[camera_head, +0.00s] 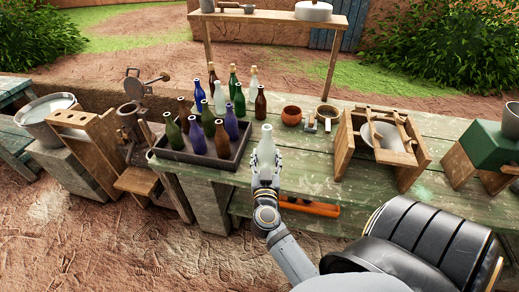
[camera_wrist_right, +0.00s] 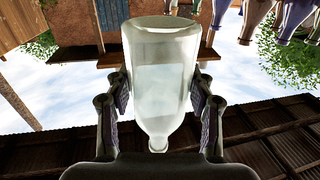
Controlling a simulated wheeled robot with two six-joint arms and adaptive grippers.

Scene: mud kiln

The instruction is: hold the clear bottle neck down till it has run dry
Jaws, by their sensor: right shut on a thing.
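The clear bottle (camera_head: 266,146) is held upright, neck up, above the front edge of the green bench in the head view. My right gripper (camera_head: 265,176) is shut around its lower body. In the right wrist view the clear bottle (camera_wrist_right: 160,75) fills the middle between the fingers of my right gripper (camera_wrist_right: 159,105). That picture is upside down: the clear bottle's neck points the same way as those of the standing bottles. I cannot tell whether liquid is inside, and no stream shows. My left gripper is not in view.
A dark tray (camera_head: 185,155) of coloured bottles stands left of the held bottle. A reddish clay pot (camera_head: 291,115) and a wooden frame (camera_head: 343,150) around a pale bowl (camera_head: 384,148) stand to the right. The green bench (camera_head: 310,170) has bare boards between them.

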